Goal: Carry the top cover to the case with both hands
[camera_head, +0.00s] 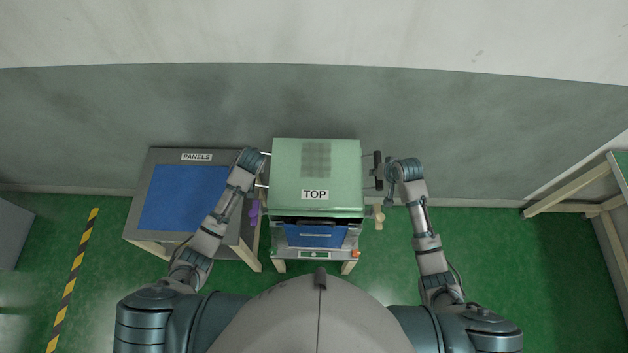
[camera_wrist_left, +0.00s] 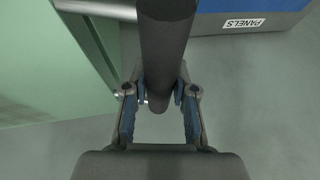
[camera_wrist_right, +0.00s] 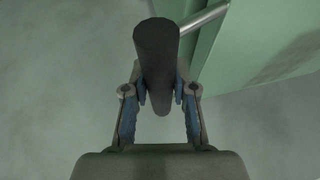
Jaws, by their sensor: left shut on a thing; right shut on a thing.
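The top cover (camera_head: 288,178) is a light green box-shaped lid labelled TOP, with a darker grille patch. It looks level and stands over the back of the case (camera_head: 352,241), whose blue front shows below it. I cannot tell whether the cover touches the case. My left gripper (camera_head: 262,170) is shut on the cover's left handle, a dark bar (camera_wrist_left: 167,40) in the left wrist view. My right gripper (camera_head: 381,172) is shut on the right handle, a dark bar (camera_wrist_right: 156,50) in the right wrist view. Metal rods join the handles to the green sides.
A grey table with a blue top (camera_head: 180,197), labelled PANELS, stands close at the left. A purple item (camera_head: 254,212) sits between it and the case. A tan knob-like piece (camera_head: 379,217) is at the case's right.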

